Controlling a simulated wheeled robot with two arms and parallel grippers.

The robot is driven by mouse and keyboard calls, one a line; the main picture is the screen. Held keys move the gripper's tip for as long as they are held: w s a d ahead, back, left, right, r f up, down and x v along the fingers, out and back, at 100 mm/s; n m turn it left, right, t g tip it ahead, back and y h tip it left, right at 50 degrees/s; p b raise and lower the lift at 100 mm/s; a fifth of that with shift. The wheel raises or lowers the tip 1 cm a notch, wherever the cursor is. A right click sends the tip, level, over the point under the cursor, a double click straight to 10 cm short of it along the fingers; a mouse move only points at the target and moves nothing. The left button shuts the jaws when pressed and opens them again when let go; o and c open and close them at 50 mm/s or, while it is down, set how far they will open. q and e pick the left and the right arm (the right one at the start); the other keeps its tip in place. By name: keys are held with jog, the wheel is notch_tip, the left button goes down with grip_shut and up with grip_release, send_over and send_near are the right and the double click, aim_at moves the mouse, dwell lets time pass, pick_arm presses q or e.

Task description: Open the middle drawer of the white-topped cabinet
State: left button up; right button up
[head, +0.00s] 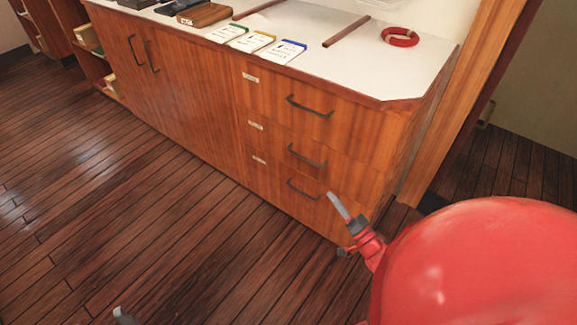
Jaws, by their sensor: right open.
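The white-topped wooden cabinet (372,85) runs across the upper middle of the head view. Its right end has three stacked drawers, all shut, each with a dark bar handle and a small label. The middle drawer (278,140) has its handle (307,156) between the top drawer's handle (310,107) and the bottom drawer's handle (303,190). My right gripper (337,224) is open and empty, below and right of the middle handle in the picture, apart from it. Only a grey tip of my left gripper (122,316) shows at the bottom edge; its jaws are hidden.
On the white top lie a red ring (400,37), a brown rod (346,30), several cards (283,52) and a wooden box (205,15). Cabinet doors (155,65) are left of the drawers. The plank floor (150,215) in front is clear. A wooden post (462,95) stands at right.

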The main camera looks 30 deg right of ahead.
aim_at(306, 159)
jog(key=shift+m, duration=0.3)
jog(key=b+x, duration=0.1)
jog(key=x, duration=0.4)
jog(key=b+x, duration=0.1)
jog(key=x, duration=0.5)
jog(key=d+b+x, duration=0.1)
jog(key=x, duration=0.5)
jog(key=shift+w+f, duration=0.2)
jog(key=shift+f, duration=0.15)
grip_shut()
